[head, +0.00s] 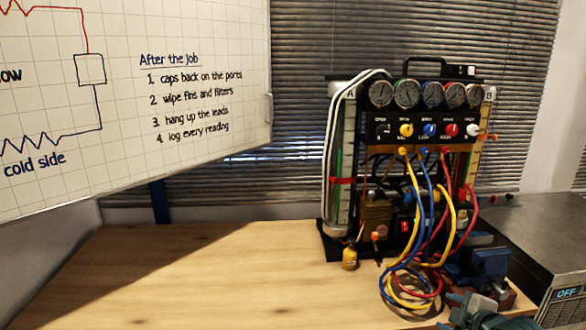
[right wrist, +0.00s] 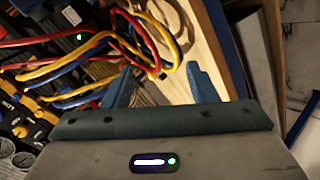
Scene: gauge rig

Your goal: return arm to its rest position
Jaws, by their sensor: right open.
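My right gripper (head: 458,311) shows at the bottom right of the head view, low in front of the rig and partly cut off by the frame edge. In the right wrist view its two blue fingers (right wrist: 160,84) stand apart with nothing between them. Looped hoses lie beyond the fingertips there; I cannot tell how close they are. My left arm and gripper are not in view.
The gauge rig (head: 427,130) stands on the wooden bench (head: 200,270), with yellow, blue and red hoses (head: 412,285) hanging in front. A grey metal unit (head: 545,240) is at right. The bench's left side is clear.

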